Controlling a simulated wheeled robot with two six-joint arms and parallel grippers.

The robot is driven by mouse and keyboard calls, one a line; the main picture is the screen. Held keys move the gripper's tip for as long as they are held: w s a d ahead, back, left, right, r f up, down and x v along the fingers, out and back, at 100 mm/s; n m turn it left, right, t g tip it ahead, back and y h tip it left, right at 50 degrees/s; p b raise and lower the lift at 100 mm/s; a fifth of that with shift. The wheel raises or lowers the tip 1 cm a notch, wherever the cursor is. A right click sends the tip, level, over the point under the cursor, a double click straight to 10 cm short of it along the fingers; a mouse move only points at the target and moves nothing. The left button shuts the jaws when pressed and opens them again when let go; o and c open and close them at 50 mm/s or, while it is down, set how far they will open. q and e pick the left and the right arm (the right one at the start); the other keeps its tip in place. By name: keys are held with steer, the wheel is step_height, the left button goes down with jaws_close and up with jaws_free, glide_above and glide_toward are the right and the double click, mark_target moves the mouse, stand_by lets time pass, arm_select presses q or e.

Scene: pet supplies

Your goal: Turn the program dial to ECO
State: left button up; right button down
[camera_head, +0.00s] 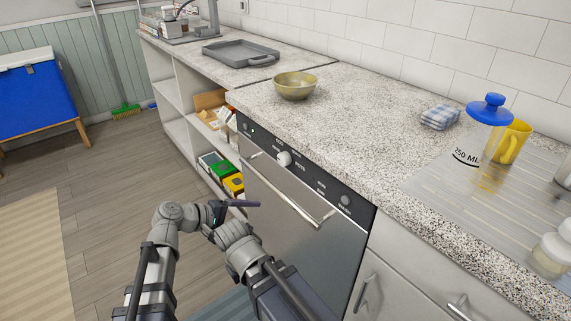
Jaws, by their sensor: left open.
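The program dial (284,158) is a small white knob on the dark control strip (318,185) of a steel-fronted dishwasher (295,240). Small white labels surround it; one above it seems to read ECO and one to its right reads POTS. Which label the dial points to is too small to tell. My left gripper (240,204) is in front of the dishwasher, lower and left of the dial and apart from it. It is open and empty. My right arm's wrist (238,243) is just below it; its fingers are not clearly visible.
A bar handle (300,205) crosses the dishwasher front below the dial. A bowl (295,86) stands on the counter above. Open shelves with boxes (222,172) are to the left.

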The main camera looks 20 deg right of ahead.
mark_target(281, 161)
arm_select(q)
steer(key=w+d+r+n+t+h, duration=0.35)
steer(key=w+r+n+h, duration=0.2)
steer(key=r, duration=0.45)
steer(key=shift+y, duration=0.25)
steer(key=shift+x, duration=4.2)
steer(key=shift+s+r, duration=0.1)
steer(key=shift+s, duration=0.05)
jaws_close()
